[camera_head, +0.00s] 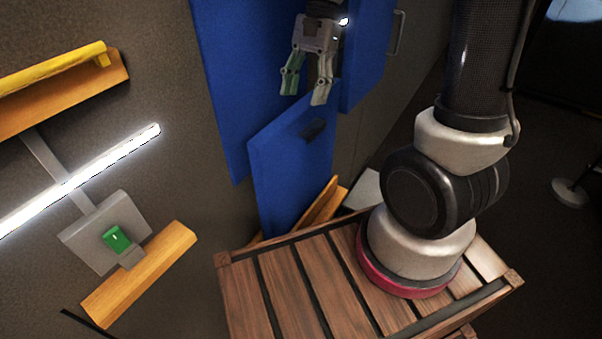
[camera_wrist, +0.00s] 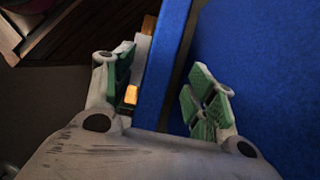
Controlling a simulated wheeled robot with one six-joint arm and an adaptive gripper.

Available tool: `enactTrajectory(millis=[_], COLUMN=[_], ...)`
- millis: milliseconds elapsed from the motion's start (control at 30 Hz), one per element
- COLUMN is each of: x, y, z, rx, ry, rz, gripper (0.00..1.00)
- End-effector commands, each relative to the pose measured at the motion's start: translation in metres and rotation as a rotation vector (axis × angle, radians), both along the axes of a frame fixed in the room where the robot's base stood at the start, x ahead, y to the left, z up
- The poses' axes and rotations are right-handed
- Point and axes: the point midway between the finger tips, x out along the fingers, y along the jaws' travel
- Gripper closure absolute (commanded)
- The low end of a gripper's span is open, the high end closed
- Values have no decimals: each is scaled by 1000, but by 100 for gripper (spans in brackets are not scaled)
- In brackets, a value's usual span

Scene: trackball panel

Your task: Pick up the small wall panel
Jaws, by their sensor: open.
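The small wall panel (camera_head: 285,165) is a blue board with a dark handle-like piece (camera_head: 313,130). It stands upright, slightly tilted in the picture, in front of a larger blue panel (camera_head: 225,70). My gripper (camera_head: 306,92) is open above the small panel's top edge, fingers pointing down. In the wrist view, a narrow blue board (camera_wrist: 166,62), apparently the small panel seen edge-on, runs between the green-padded fingers (camera_wrist: 160,92). The left finger looks closer to it than the right. I cannot tell whether either finger touches it.
A wooden slatted platform (camera_head: 290,285) lies below, with my arm's base on it. Another blue panel with a grey handle (camera_head: 398,32) is right of my gripper. Wooden ledges (camera_head: 140,275), a glowing tube (camera_head: 100,175) and a grey box with a green part (camera_head: 117,239) line the left wall.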

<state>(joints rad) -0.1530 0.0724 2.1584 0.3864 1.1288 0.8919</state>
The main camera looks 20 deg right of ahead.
Motion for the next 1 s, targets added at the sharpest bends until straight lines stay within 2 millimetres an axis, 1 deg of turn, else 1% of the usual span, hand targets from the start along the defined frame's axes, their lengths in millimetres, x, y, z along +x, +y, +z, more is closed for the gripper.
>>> enactTrajectory(millis=[200,300,933,1000], x=[-8,-10,-10,-10], y=[10,13,14,14], z=[-32,-41,-46,-46], rx=[0,0,0,0], ry=[2,2,0,0], rz=[3,2,1,1], gripper=[44,44,44,56])
